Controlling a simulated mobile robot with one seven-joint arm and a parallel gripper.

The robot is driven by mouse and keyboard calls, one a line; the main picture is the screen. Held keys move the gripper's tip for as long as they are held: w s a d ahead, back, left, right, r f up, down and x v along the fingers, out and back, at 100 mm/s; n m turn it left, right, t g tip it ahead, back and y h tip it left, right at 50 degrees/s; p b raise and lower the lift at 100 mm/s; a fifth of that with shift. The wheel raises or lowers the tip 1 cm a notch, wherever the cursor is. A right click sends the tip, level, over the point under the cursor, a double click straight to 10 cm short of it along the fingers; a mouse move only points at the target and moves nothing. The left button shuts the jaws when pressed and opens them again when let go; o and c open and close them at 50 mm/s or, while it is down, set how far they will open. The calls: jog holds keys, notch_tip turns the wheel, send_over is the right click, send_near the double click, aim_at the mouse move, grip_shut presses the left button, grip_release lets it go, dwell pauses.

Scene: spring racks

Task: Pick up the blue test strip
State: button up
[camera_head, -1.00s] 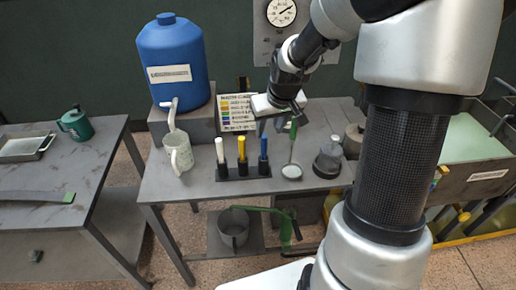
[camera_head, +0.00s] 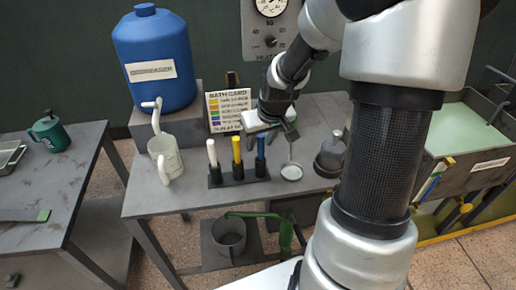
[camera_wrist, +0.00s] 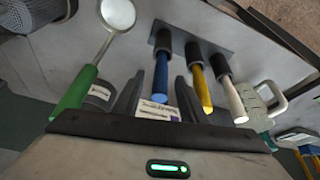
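The blue test strip (camera_head: 260,146) stands upright in the right socket of a small black rack (camera_head: 239,179) on the table. A yellow strip (camera_head: 237,150) and a white strip (camera_head: 212,152) stand beside it. My gripper (camera_head: 278,137) is just above and to the right of the blue strip in the head view. In the wrist view my gripper (camera_wrist: 158,84) is open and empty, and the blue strip (camera_wrist: 160,76) shows between its two fingers. I cannot tell how far the strip is from the fingers.
A green-handled round tool (camera_head: 291,171) and a grey lidded vessel (camera_head: 331,155) are right of the rack. A pale mug (camera_head: 164,158) and a blue tank (camera_head: 155,65) are left. A colour card (camera_head: 228,107) stands behind. Table front is mostly clear.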

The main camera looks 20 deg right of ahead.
grip_shut()
notch_tip(320, 180, up, 11)
jog(key=shift+f+p, duration=0.2)
jog(key=shift+p, duration=0.85)
jog(key=shift+s+f, duration=0.1)
jog(key=shift+s, duration=0.05)
